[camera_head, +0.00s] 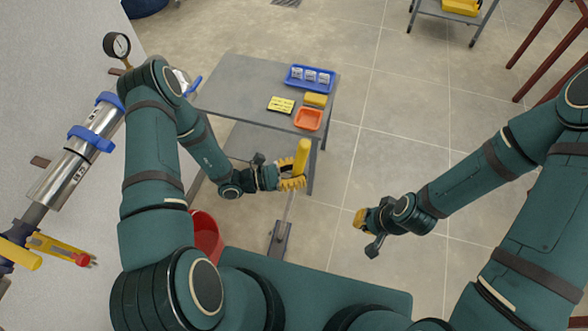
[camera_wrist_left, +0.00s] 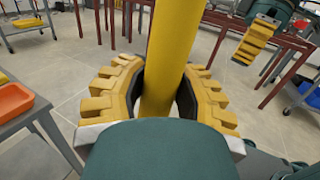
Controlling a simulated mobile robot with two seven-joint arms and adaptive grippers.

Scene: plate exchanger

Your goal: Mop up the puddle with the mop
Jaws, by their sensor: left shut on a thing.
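The mop has a yellow handle (camera_head: 302,157), a thin grey pole and a dark grey head (camera_head: 280,242) low near the floor in front of my base. My left gripper (camera_head: 292,183) is shut around the yellow handle, which also runs up between the fingers in the left wrist view (camera_wrist_left: 165,62). The mop stands nearly upright. I cannot tell whether its head touches the floor. My right gripper (camera_head: 362,219) is apart from the mop, over the floor on the right; its finger opening is unclear. I cannot make out a puddle in either view.
A grey table (camera_head: 240,84) behind the mop carries a blue tray (camera_head: 291,84) with white items, an orange tray (camera_head: 309,119), a yellow sponge-like block (camera_head: 316,100) and a yellow label. A red bucket (camera_head: 207,240) stands left of the mop. Tiled floor to the right is open.

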